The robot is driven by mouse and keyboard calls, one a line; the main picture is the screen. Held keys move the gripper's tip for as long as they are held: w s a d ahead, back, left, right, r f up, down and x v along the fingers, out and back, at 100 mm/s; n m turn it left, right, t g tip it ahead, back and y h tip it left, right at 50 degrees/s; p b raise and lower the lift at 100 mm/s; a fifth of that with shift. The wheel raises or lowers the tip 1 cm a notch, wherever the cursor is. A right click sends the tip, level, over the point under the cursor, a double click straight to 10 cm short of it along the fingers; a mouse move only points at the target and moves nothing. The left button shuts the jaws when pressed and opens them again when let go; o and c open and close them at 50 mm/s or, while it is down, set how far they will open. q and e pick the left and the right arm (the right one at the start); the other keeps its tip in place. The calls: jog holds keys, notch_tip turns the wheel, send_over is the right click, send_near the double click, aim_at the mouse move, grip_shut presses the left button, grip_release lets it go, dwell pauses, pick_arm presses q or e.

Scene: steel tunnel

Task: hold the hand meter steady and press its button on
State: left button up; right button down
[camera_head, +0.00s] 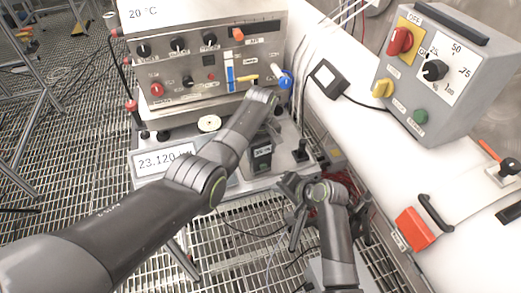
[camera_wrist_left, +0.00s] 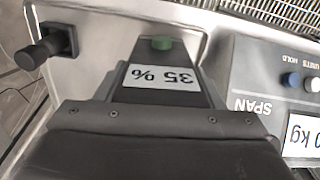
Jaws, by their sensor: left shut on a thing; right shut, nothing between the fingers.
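The hand meter (camera_head: 262,154) is a dark, narrow device, standing over the scale in the middle of the head view. In the left wrist view the meter (camera_wrist_left: 195,95) shows a white display reading 35 %, upside down, and a green button (camera_wrist_left: 161,43) beyond it. My left gripper (camera_wrist_left: 165,125) is shut on the meter; its dark body covers the near part. In the head view my left arm reaches over to the meter from the left, and its fingertips are mostly hidden. My right gripper (camera_head: 291,186) is shut and empty, below and right of the meter, apart from it.
A scale (camera_head: 163,161) reading 23.120 kg lies under my left arm. A control panel (camera_head: 190,60) stands behind it. A small black joystick (camera_head: 302,152) is right of the meter.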

pick_arm(q)
jog(key=o, duration=1.2)
